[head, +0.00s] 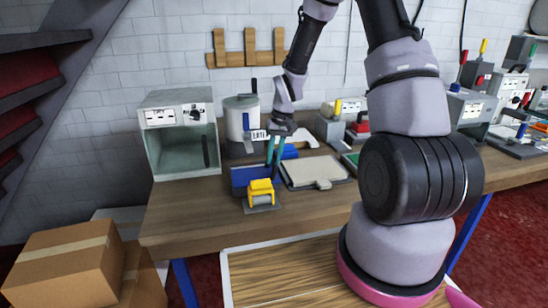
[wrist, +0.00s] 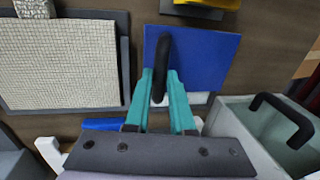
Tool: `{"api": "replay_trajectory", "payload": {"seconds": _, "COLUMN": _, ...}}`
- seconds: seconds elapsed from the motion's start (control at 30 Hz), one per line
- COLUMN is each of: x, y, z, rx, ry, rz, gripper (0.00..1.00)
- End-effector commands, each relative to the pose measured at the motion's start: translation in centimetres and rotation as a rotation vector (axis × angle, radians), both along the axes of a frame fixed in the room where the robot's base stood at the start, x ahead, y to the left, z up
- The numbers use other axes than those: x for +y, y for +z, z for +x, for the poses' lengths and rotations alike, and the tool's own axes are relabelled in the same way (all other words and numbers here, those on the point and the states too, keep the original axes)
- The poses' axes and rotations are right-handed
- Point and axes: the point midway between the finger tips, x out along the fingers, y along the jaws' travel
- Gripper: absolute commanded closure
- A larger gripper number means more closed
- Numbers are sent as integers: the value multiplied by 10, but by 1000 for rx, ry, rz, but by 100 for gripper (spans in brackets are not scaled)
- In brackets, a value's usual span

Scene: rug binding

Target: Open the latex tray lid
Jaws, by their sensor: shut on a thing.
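The latex tray lid (wrist: 205,50) is a flat blue panel with a black arched handle (wrist: 160,65) in the wrist view. My gripper (wrist: 163,85) has its teal fingers shut on that handle. A narrow white strip shows at the lid's near edge, beside the fingers. In the head view, the blue lid (head: 243,177) lies on the bench at the left, with my gripper (head: 271,160) reaching down to it. A partly hidden white label (head: 259,135) reading "LATE" stands behind it. How far the lid is tilted, and the tray's inside, I cannot tell.
A yellow tool (head: 261,190) sits just in front of the lid. A framed beige mesh panel (head: 312,171) lies to its right. A grey open-fronted cabinet (head: 157,157) and a pale pot (head: 235,121) stand behind. The bench's front left (head: 190,215) is clear.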

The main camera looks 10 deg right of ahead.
Motion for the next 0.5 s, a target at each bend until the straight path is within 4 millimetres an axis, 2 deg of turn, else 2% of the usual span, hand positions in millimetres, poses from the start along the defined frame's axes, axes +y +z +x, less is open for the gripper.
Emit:
{"api": "replay_trajectory", "payload": {"seconds": 0.27, "x": 5, "y": 9, "z": 0, "rx": -3, "ry": 6, "rz": -56, "gripper": 100}}
{"api": "replay_trajectory", "payload": {"seconds": 0.5, "x": 18, "y": 27, "z": 0, "rx": -5, "ry": 8, "rz": -181, "gripper": 100}}
